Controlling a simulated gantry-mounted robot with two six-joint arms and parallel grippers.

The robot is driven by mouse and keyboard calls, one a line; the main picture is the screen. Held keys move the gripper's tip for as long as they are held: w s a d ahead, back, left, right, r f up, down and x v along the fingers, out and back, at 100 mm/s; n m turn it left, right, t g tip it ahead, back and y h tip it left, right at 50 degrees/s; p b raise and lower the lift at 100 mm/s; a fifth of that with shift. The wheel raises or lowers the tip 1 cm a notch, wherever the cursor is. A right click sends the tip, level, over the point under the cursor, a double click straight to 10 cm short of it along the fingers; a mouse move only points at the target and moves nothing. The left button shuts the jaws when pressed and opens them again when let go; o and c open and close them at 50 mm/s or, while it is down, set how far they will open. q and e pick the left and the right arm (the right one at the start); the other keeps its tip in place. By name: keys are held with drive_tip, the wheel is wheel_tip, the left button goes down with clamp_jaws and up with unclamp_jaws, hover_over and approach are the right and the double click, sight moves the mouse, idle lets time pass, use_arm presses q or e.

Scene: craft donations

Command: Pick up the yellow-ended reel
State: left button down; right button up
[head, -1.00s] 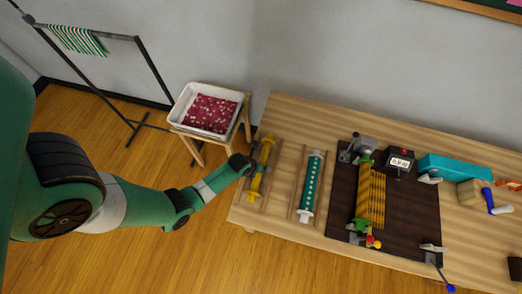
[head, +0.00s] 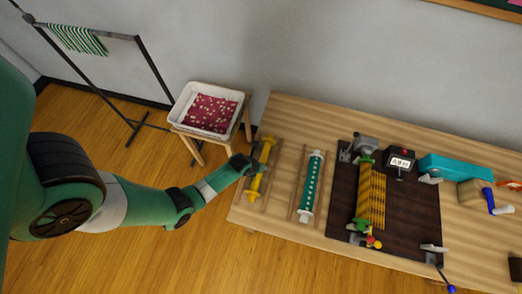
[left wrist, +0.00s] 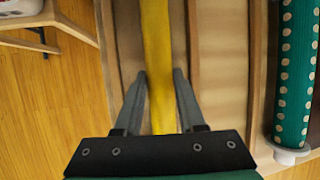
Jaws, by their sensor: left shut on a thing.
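The yellow-ended reel (head: 266,152) lies lengthwise in a wooden rack at the left end of the table. My left gripper (head: 252,167) comes in from the left and is shut on its middle, which the gripper partly hides in the head view. In the left wrist view a yellow length of the reel (left wrist: 158,60) runs between the two grey fingers (left wrist: 160,82), one on each side. I cannot tell whether the reel is clear of its rack. My right gripper is not in view.
A teal dotted reel (head: 312,183) lies in the rack just right, also in the left wrist view (left wrist: 296,75). Further right, a dark board (head: 408,225) carries a yellow-striped roll (head: 371,198). A white tray (head: 178,117) stands on a stool behind left. Floor is open left of the table.

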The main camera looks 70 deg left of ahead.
use_arm(q)
drive_tip(key=shift+r, duration=0.1)
drive_tip(key=shift+r, duration=0.35)
wheel_tip(320, 180, up, 3)
drive_tip(key=shift+f+p, duration=0.1)
drive_tip(key=shift+p, duration=0.9)
drive_tip(key=s+d+r+p, duration=0.9)
drive_tip(key=s, duration=0.1)
drive_tip(key=shift+s+d+r, duration=0.15)
drive_tip(key=shift+s+d, duration=0.05)
